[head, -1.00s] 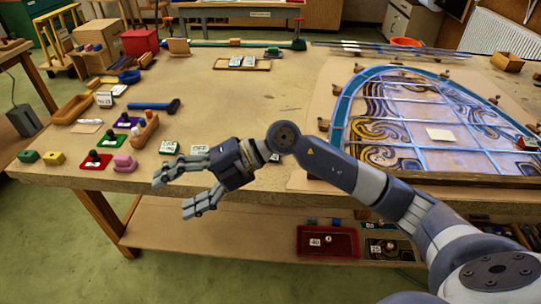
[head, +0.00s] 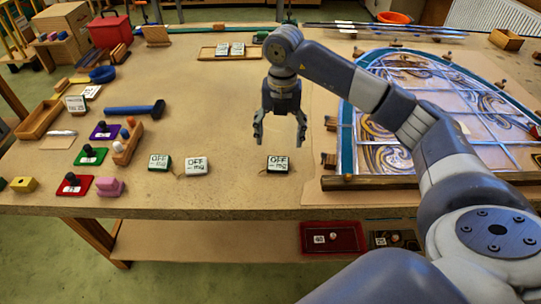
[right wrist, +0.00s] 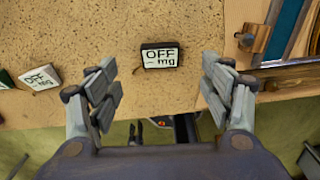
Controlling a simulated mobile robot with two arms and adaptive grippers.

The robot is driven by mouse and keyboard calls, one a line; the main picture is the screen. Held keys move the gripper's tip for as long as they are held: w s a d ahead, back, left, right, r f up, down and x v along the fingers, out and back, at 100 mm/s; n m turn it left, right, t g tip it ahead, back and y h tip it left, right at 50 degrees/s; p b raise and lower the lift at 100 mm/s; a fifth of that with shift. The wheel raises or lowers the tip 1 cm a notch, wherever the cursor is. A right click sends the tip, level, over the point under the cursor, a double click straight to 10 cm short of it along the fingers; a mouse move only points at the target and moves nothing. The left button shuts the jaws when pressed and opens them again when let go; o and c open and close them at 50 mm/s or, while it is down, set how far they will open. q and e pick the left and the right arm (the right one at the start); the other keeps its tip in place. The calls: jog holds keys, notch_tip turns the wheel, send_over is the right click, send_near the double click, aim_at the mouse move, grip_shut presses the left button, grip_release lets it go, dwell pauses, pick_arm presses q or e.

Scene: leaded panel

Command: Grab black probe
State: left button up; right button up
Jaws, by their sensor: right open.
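Black-topped pegs stand on a purple plate (head: 105,133), a green plate (head: 93,157) and a red plate (head: 74,186) at the left of the bench. My right gripper (head: 279,141) is open and empty, pointing down just behind the right block. In the right wrist view that block (right wrist: 162,56) shows between the spread fingers. My left gripper is out of view.
A stained-glass panel (head: 440,111) fills the right side, with wooden blocks at its edge. A blue hammer (head: 130,110) and wooden holder (head: 128,146) lie left. A tray (head: 228,54) sits at the back. The bench middle is mostly clear.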

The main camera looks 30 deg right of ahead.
aim_at(278, 165)
jog(key=f, duration=0.2)
jog(key=s+f, duration=0.1)
jog(key=shift+s+f+p, duration=0.1)
jog(key=shift+f+p, duration=0.3)
jog(key=f+p, duration=0.1)
jog(key=f, duration=0.1)
jog(key=a+f+p, duration=0.1)
jog(key=f, duration=0.1)
jog(key=shift+f, duration=0.5)
jog(key=shift+d+f, duration=0.1)
jog(key=shift+c, duration=0.3)
jog(key=c, duration=0.9)
jog(key=shift+c, duration=1)
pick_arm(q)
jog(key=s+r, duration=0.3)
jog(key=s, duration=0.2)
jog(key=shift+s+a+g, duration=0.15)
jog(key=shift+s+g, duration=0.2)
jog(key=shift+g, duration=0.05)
